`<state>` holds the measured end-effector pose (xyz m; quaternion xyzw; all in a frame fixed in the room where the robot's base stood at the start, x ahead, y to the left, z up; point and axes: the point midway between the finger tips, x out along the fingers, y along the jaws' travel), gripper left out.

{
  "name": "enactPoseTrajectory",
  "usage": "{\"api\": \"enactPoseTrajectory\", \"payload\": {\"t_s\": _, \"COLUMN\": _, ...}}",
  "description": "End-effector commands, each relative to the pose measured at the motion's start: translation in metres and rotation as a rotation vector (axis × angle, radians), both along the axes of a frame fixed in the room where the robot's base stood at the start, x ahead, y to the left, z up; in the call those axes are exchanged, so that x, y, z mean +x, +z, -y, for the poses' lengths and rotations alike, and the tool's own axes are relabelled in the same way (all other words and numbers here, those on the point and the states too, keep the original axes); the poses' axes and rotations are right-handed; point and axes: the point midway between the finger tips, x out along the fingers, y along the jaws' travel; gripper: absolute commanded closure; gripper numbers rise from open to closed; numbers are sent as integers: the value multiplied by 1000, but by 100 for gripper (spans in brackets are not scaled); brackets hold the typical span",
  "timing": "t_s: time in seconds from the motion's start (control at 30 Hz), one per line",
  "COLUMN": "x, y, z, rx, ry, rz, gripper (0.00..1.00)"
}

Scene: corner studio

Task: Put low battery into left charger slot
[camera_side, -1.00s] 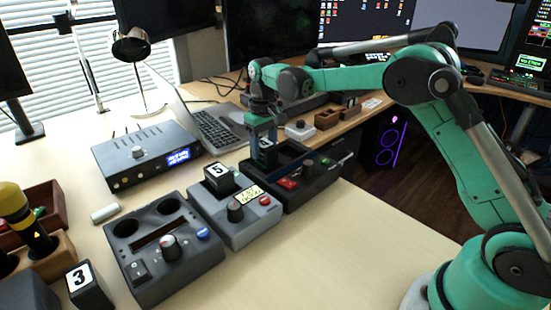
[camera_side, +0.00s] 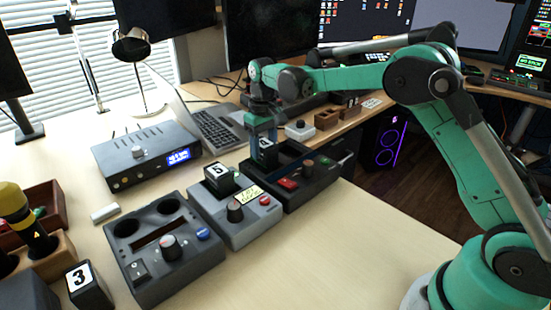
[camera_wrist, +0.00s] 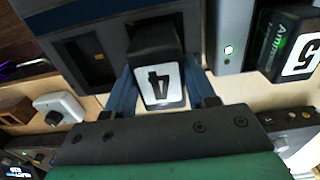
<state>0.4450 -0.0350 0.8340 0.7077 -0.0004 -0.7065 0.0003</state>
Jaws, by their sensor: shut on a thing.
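My gripper (camera_side: 264,146) is shut on a dark battery labelled 4 (camera_wrist: 160,50), with blue fingers on either side of it in the wrist view. The battery is at the left part of the black charger (camera_side: 315,188); its label also shows in the side view (camera_side: 269,143). I cannot tell whether it is fully seated in the slot. An empty slot (camera_wrist: 97,58) of the charger is open beside it in the wrist view. A battery labelled 5 (camera_side: 219,174) stands in the grey unit (camera_side: 262,222).
A dark grey console (camera_side: 150,275) with round holes and a knob stands left of the grey unit. A black box with a blue display (camera_side: 150,155) and a laptop (camera_side: 215,130) are behind. A white button box (camera_side: 299,130) is beyond the charger.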

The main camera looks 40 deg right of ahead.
Motion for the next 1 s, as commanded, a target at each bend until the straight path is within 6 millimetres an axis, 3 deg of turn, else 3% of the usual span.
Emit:
{"api": "enactPoseTrajectory", "payload": {"t_s": 0.73, "x": 0, "y": -13, "z": 0, "rx": 0, "ry": 0, "rz": 0, "gripper": 100}}
{"api": "enactPoseTrajectory", "payload": {"t_s": 0.77, "x": 0, "y": -13, "z": 0, "rx": 0, "ry": 0, "rz": 0, "gripper": 45}}
{"api": "enactPoseTrajectory", "payload": {"t_s": 0.8, "x": 0, "y": -13, "z": 0, "rx": 0, "ry": 0, "rz": 0, "gripper": 37}}
{"api": "enactPoseTrajectory", "payload": {"t_s": 1.0, "x": 0, "y": -13, "z": 0, "rx": 0, "ry": 0, "rz": 0, "gripper": 37}}
